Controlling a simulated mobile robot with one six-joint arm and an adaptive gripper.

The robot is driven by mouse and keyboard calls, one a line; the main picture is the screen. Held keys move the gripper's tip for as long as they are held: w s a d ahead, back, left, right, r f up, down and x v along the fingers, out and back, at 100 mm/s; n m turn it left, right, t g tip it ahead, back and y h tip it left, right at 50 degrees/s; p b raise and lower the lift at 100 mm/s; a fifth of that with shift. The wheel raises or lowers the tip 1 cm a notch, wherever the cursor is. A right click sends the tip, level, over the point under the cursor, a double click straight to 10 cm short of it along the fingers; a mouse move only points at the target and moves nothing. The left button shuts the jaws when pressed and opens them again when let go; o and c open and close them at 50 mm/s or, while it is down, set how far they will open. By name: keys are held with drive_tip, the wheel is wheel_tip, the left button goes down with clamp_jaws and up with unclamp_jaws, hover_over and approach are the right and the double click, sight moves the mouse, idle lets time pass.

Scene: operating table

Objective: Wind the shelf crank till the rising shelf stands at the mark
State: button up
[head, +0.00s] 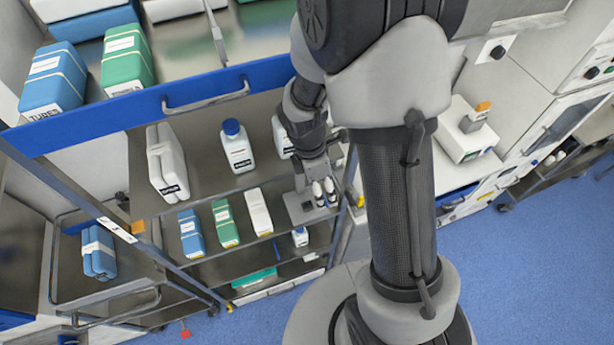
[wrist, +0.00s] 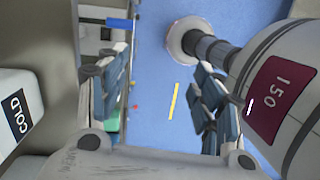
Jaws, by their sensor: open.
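A grey shelf (head: 205,185) carries white bottles below the blue-edged top shelf. A small orange tab (head: 137,227) sits by the left post, near a white label strip (head: 117,230); I cannot tell whether either is the mark. No crank can be clearly made out.
Blue and green packs (head: 126,58) lie on the top shelf. A blue-capped bottle (head: 236,146) and a white pack (head: 167,162) stand on the shelf below. A white COLD box (wrist: 18,112) is close at the left of the wrist view. The floor (head: 535,270) at right is clear.

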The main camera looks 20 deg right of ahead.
drive_tip(key=s+a+r, duration=0.1)
drive_tip(key=a+r, duration=0.2)
drive_tip(key=r, duration=0.3)
drive_tip(key=shift+a+r, duration=0.3)
idle(0.3)
drive_tip(key=shift+s, duration=0.1)
drive_tip(key=shift+c, duration=0.3)
